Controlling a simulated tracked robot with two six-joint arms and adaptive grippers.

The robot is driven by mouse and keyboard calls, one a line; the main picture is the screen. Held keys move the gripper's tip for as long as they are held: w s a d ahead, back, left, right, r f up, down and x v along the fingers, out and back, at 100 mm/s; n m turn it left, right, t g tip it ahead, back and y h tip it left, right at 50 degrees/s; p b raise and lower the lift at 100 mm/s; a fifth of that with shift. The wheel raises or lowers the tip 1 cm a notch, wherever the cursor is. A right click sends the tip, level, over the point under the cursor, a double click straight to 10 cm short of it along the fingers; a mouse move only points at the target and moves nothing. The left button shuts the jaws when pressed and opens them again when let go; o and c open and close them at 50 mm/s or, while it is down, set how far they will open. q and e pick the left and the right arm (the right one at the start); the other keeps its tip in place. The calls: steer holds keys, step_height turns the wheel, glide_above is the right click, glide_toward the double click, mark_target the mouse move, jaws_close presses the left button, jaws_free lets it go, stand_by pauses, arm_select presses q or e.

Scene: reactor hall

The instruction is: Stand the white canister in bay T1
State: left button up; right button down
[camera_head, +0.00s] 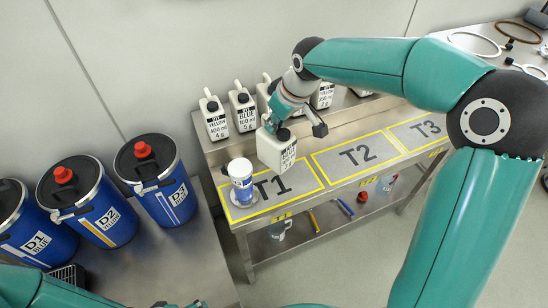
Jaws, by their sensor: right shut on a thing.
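The white canister (274,152), with a black-and-white label, is in my right gripper (286,128), which is shut on its top. It appears upright, at the back right part of bay T1 (290,202). I cannot tell whether its base touches the bench. Bay T1 is a yellow-outlined grey area on the bench. A white and blue container (241,171) stands on a round base at the left of T1. My left arm is at the lower left; only a small part of its gripper (182,304) shows at the bottom edge.
Several similar white canisters (215,122) stand on the raised back shelf. Bays T2 (375,172) and T3 (415,142) look clear, though my right arm crosses above the bench. Several blue drums (168,195) with red caps stand at left. Tools and small items lie on the lower shelf.

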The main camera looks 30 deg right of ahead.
mark_target(288, 138)
step_height(288, 138, down, 12)
steer(key=shift+f, duration=0.1)
stand_by(0.4)
steer(key=c, duration=1.2)
jaws_free()
steer(key=v, duration=1.2)
